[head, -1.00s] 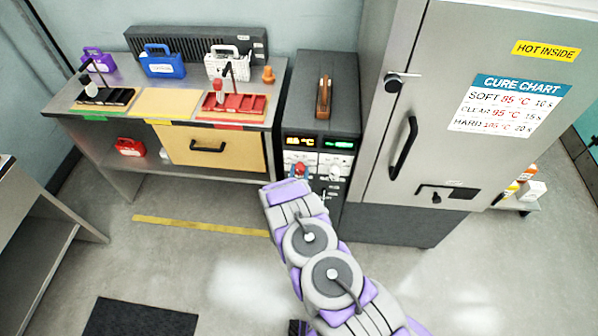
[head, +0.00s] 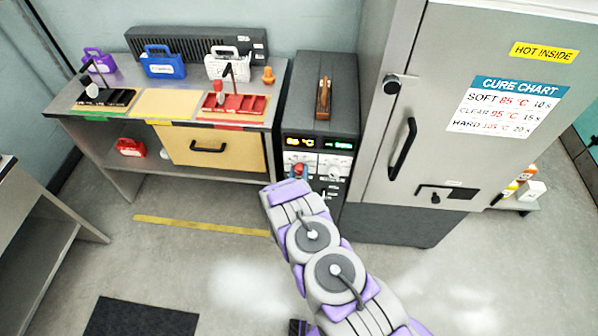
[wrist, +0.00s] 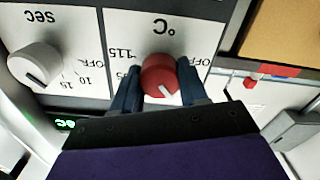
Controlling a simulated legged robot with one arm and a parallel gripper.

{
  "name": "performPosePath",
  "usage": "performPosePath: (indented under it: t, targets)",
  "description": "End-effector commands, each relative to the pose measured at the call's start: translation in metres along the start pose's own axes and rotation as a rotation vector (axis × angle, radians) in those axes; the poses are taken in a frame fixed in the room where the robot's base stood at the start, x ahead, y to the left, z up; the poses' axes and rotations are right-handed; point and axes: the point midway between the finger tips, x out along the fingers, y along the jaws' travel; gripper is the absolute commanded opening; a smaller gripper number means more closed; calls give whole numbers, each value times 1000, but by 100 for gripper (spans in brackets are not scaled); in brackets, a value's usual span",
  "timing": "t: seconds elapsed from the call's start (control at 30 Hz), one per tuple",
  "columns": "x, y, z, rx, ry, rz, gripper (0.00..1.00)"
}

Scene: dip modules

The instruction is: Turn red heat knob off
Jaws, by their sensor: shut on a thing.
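The red heat knob (wrist: 161,76) sits on a white dial plate marked °C, with 115 and OFF printed around it, upside down in the wrist view. Its white pointer mark faces the lower right of that picture. My gripper (wrist: 160,88) is shut on the knob, one dark finger on each side. In the head view the red knob (head: 300,170) shows just past the end of my arm, on the front of the dark control cabinet (head: 321,95); the fingers are hard to make out there.
A white sec knob (wrist: 35,65) is beside the red one. The tall oven (head: 395,185) with its door handle (head: 403,149) stands to the right. The workbench (head: 255,115) with trays and a yellow drawer (head: 208,146) stands to the left.

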Motion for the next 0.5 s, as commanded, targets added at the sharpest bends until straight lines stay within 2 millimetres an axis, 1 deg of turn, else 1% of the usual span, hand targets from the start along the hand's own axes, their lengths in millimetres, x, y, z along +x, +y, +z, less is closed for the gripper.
performPosePath:
  t: [0.03, 0.5]
  targets:
    - [0, -2, -2, -43, 4, -4, 13]
    - [1, -5, -3, -489, 7, -4, 13]
